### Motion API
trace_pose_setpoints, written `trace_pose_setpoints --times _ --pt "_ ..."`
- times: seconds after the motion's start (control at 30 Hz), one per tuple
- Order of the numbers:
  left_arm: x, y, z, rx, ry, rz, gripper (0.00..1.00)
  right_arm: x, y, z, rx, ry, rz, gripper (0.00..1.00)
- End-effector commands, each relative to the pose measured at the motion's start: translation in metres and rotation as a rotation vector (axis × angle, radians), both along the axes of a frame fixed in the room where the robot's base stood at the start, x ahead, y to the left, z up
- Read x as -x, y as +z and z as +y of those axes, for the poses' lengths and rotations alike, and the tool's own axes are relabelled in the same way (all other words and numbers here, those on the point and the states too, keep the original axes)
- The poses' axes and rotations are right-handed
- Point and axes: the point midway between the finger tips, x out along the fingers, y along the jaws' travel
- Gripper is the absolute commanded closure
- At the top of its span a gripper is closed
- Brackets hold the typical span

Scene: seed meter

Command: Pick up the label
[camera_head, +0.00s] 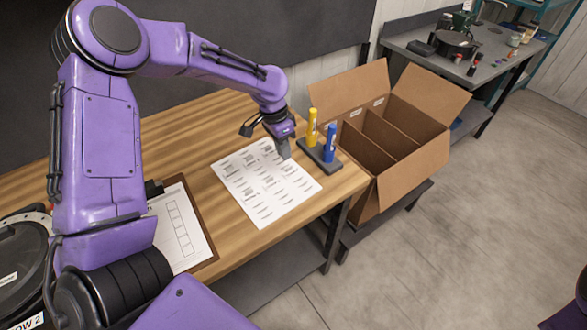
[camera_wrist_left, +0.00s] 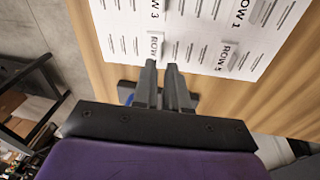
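A white label sheet (camera_head: 264,184) lies flat on the wooden table, printed with rows of text. The left wrist view shows part of the sheet (camera_wrist_left: 205,25) with several small raised labels marked "ROW". One label (camera_wrist_left: 155,46) lies just beyond the fingertips, its row number hard to read. My left gripper (camera_head: 284,150) points down over the sheet's upper right part. In the left wrist view its fingers (camera_wrist_left: 162,66) are a narrow gap apart, with nothing clearly between them. I cannot tell whether the tips touch the sheet. My right gripper is out of view.
A dark tray with a yellow marker (camera_head: 312,128) and a blue marker (camera_head: 330,143) stands close right of the gripper. An open cardboard box (camera_head: 413,168) with dividers is further right. A clipboard (camera_head: 181,228) lies left of the sheet. A grey bench (camera_head: 475,62) stands behind.

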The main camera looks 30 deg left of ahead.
Motion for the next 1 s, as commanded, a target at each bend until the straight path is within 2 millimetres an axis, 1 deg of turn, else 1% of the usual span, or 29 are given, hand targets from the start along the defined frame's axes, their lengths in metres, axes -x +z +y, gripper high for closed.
trace_pose_setpoints --times 0.17,0.23,0.3,0.4,0.6,0.63,0.67,1.0 --pt "-0.003 -0.024 -0.005 0.002 0.003 0.008 0.87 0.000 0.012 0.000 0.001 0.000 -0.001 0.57" --pt "-0.004 -0.037 -0.008 0.002 0.003 0.008 0.87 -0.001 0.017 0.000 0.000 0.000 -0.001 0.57" --pt "-0.004 -0.050 -0.010 0.001 0.002 0.005 0.87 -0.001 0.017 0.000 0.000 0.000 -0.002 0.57" --pt "-0.005 -0.057 -0.011 0.001 0.001 0.004 0.87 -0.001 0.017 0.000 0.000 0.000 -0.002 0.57" --pt "-0.004 -0.059 -0.011 0.000 0.003 0.003 0.87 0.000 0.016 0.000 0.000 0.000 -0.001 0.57" --pt "-0.004 -0.059 -0.011 0.000 0.003 0.003 0.97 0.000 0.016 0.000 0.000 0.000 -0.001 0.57" --pt "-0.005 -0.059 -0.011 0.000 0.003 0.003 1.00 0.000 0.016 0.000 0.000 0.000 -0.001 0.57" --pt "-0.005 -0.058 -0.011 0.000 0.002 0.003 1.00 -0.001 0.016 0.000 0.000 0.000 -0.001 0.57"
